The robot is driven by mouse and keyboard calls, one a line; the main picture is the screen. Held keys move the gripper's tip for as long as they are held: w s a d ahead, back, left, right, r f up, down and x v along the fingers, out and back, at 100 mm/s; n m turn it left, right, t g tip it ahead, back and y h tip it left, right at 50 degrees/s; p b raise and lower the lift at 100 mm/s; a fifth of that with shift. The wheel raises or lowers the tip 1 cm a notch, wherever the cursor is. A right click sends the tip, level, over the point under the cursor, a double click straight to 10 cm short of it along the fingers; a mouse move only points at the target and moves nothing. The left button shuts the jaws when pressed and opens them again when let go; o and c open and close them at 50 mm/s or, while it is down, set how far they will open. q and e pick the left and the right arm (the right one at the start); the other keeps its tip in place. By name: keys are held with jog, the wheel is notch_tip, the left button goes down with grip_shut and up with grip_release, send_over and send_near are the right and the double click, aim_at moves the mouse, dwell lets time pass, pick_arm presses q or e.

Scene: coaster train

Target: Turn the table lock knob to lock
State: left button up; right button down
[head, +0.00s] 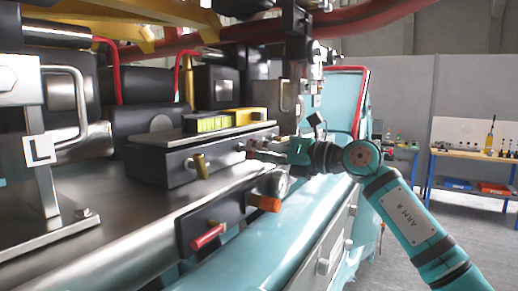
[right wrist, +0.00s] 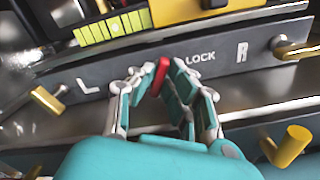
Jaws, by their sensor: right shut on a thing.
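The table lock knob is a small red bar (right wrist: 161,76) on a dark panel (right wrist: 60,72), just left of the white word LOCK in the right wrist view. Its upper end leans slightly right. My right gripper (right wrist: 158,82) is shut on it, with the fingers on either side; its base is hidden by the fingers. In the head view my right gripper (head: 256,153) reaches the panel's right part from the right, and the knob is too small to make out clearly. My left gripper is not in view.
Brass knobs stand near the letter L (right wrist: 47,100) and the letter R (right wrist: 284,48). A brass peg (right wrist: 287,146) sticks out below right. A red handle (head: 208,236) and an orange knob (head: 265,203) sit on a lower block. Workbenches (head: 470,157) stand far right.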

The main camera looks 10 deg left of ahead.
jog(key=shift+m, duration=0.6)
jog(key=c, duration=1.4)
grip_release()
jog(key=shift+o, duration=0.2)
jog(key=v, duration=1.2)
jog(key=shift+w+d, duration=0.1)
